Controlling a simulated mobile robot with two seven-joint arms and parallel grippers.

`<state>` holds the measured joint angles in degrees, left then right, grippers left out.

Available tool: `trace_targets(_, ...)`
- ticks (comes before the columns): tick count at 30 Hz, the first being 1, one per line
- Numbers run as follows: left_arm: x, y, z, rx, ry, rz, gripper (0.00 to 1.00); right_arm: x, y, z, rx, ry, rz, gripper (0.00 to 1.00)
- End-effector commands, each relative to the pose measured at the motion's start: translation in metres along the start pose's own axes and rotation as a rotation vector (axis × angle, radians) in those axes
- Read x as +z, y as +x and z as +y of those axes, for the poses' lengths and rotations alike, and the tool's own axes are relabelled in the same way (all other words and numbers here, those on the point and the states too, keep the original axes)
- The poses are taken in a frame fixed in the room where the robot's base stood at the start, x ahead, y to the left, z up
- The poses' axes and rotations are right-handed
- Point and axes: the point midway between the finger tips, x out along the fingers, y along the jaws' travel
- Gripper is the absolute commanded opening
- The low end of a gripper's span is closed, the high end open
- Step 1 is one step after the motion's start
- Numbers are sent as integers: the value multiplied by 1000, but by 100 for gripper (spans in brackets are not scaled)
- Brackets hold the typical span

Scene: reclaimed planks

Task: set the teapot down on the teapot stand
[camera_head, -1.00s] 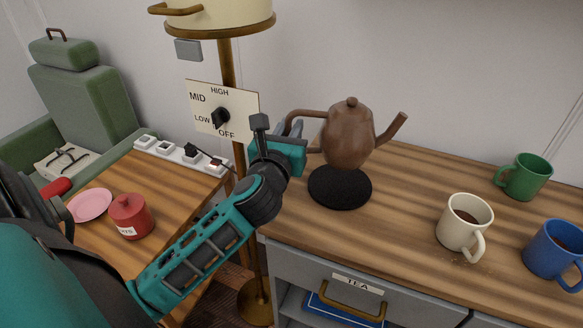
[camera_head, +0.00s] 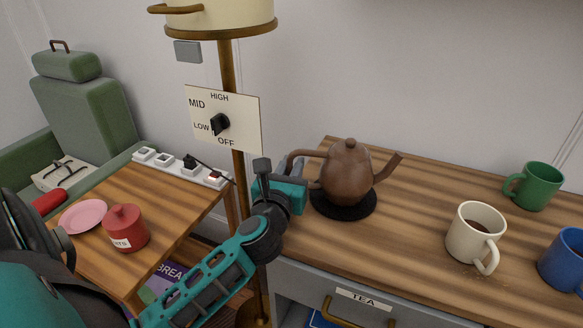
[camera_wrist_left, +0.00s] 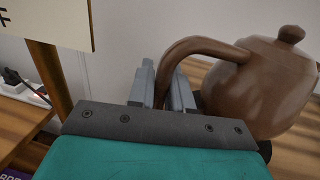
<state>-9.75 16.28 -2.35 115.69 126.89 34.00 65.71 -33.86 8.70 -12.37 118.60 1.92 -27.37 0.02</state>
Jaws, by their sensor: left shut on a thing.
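The brown teapot (camera_head: 347,173) is upright over the black round teapot stand (camera_head: 343,207) on the wooden counter. Its base looks to be at or very near the stand's surface; I cannot tell whether it fully touches. The spout points right and the handle points left. My left gripper (camera_head: 293,170) is shut on the teapot's handle. In the left wrist view the two grey fingers (camera_wrist_left: 162,88) are on either side of the handle, with the teapot body (camera_wrist_left: 262,85) to the right. The stand is mostly hidden there. My right gripper is not in view.
A cream mug (camera_head: 474,236), a green mug (camera_head: 534,187) and a blue mug (camera_head: 565,258) stand right of the stand. A lamp pole (camera_head: 232,180) with a switch plate (camera_head: 224,118) is close left of my gripper. A red jar (camera_head: 127,228) stands on the lower table.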

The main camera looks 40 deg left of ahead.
Motion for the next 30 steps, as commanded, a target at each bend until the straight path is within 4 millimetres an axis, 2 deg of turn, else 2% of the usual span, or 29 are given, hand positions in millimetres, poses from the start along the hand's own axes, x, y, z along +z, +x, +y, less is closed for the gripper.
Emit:
trace_targets(1,0,0,0,0,-5,-4,0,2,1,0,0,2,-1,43)
trace_targets(2,-2,0,0,1,0,1,21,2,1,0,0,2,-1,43)
trace_targets(9,-2,0,0,1,0,1,44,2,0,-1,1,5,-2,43)
trace_targets(20,1,-4,0,0,-1,2,45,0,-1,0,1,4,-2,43)
trace_targets(23,0,-16,0,0,-1,4,45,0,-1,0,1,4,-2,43)
trace_targets(30,-1,-64,0,1,-2,7,45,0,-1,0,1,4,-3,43)
